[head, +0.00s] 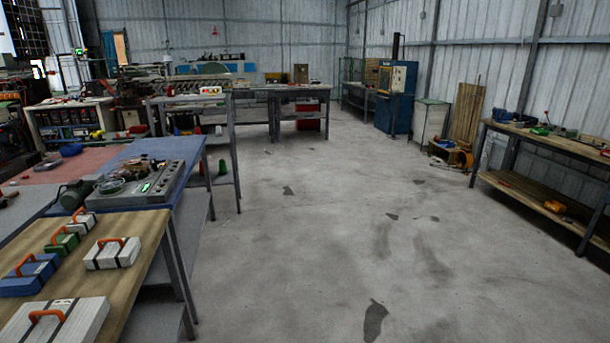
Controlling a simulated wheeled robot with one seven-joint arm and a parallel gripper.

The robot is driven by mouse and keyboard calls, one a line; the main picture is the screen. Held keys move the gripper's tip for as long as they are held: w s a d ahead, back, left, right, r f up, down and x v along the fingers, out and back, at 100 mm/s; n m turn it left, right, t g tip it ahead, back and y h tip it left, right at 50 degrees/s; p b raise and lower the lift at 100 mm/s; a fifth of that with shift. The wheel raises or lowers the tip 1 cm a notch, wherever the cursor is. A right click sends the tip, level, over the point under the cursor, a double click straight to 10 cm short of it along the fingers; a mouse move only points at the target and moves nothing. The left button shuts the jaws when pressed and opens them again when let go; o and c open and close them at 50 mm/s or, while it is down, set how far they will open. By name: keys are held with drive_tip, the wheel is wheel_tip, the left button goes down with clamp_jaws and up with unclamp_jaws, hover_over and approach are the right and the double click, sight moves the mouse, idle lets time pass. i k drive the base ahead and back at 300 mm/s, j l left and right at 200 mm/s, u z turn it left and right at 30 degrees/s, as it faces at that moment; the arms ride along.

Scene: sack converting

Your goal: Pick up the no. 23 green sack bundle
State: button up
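A green bundle (63,246) with an orange handle and a dark strap sits on the wooden table (140,225) at the lower left. A white bundle (85,224) is just behind it to the right. A larger white bundle (112,259) is in front to the right, and a blue bundle (32,277) is in front to the left. Another white bundle (75,322) lies at the table's near edge. No number can be read on any of them. My gripper is not in view.
A grey control box (160,185) and green motor (75,194) stand on the blue-topped bench behind the wooden table. The concrete floor (300,240) right of the table is clear with dark stains. A wooden workbench (545,150) stands along the right wall.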

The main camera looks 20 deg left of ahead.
sight(62, 243)
drive_tip(key=i+j+u, duration=0.2)
drive_tip(key=i+u, duration=0.25)
drive_tip(key=i, duration=0.25)
drive_tip(key=i+u, duration=0.5)
drive_tip(key=i, duration=0.2)
drive_tip(key=i+u, duration=0.3)
drive_tip(key=i, duration=0.3)
drive_tip(key=i+l+u, duration=0.3)
drive_tip(key=i, duration=0.25)
drive_tip(key=i+j+u, duration=0.1)
drive_tip(key=u, duration=0.35)
drive_tip(key=i+u, duration=0.3)
drive_tip(key=u, duration=0.15)
drive_tip(key=i+u, duration=0.2)
drive_tip(key=u, duration=0.25)
drive_tip(key=i+l+u, duration=0.15)
drive_tip(key=u, duration=0.3)
